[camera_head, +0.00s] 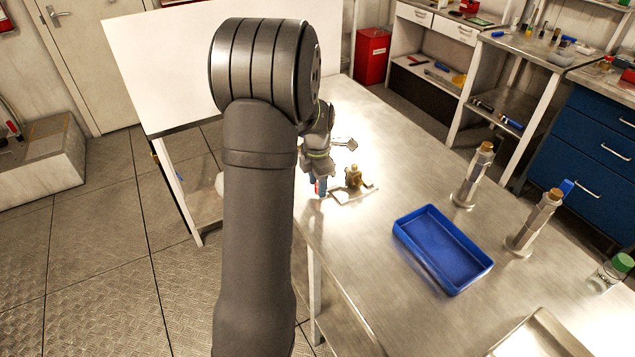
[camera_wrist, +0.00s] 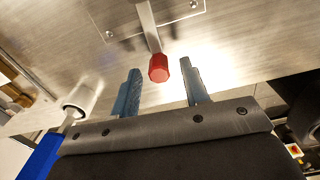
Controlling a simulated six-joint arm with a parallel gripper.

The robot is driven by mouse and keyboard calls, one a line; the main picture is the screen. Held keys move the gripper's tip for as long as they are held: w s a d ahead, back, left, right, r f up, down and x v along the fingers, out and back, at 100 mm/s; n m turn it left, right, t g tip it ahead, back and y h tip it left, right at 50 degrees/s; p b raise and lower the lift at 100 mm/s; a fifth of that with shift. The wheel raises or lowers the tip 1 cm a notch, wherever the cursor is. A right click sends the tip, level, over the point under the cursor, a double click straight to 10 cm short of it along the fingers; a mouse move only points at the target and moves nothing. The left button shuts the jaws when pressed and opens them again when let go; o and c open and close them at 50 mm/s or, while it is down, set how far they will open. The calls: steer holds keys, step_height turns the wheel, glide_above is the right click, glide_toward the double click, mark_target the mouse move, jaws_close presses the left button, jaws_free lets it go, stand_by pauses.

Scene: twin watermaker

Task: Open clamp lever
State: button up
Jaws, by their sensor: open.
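The clamp lever shows in the wrist view as a narrow metal bar (camera_wrist: 148,28) ending in a red tip (camera_wrist: 158,68). My gripper (camera_wrist: 160,72) is open, with one blue-grey finger on each side of the red tip. A gap shows between the tip and each finger. In the head view my gripper (camera_head: 318,187) is low over the table's left edge, beside a small base plate (camera_head: 352,196) with a brass fitting (camera_head: 353,177) on it. My arm hides part of this area, and the lever is hard to make out there.
A blue tray (camera_head: 442,250) lies on the metal table (camera_head: 385,215). Two upright metal cylinders with cork-coloured tops, one left (camera_head: 473,176) and one right (camera_head: 533,223), stand beyond it. A green-capped jar (camera_head: 612,270) is at the far right. The table between plate and tray is clear.

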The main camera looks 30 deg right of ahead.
steer(key=shift+f, duration=0.1)
jaws_close()
steer(key=shift+w, duration=0.15)
steer(key=w+m, duration=0.1)
steer(key=m, duration=0.1)
steer(key=w+m, duration=0.1)
steer(key=m, duration=0.1)
steer(key=shift+w+d, duration=0.15)
steer(key=shift+d, duration=0.15)
steer(key=w+m, duration=0.1)
steer(key=w+d+m, duration=0.1)
steer(key=m, duration=0.1)
steer(key=shift+d+m, duration=0.1)
steer(key=shift+m, duration=0.2)
steer(key=w+d+m, duration=0.1)
steer(key=m, duration=0.1)
steer(key=d+m, duration=0.1)
steer(key=m, duration=0.1)
steer(key=shift+w+d+m, duration=0.2)
steer(key=shift+w+m, duration=0.1)
steer(key=shift+w, duration=0.1)
steer(key=shift+w+d+m, duration=0.2)
steer(key=shift+d+m, duration=0.55)
steer(key=shift+m, duration=0.4)
steer(key=shift+w+d+m, duration=0.15)
steer(key=shift+d+m, duration=0.55)
steer(key=shift+m, duration=0.45)
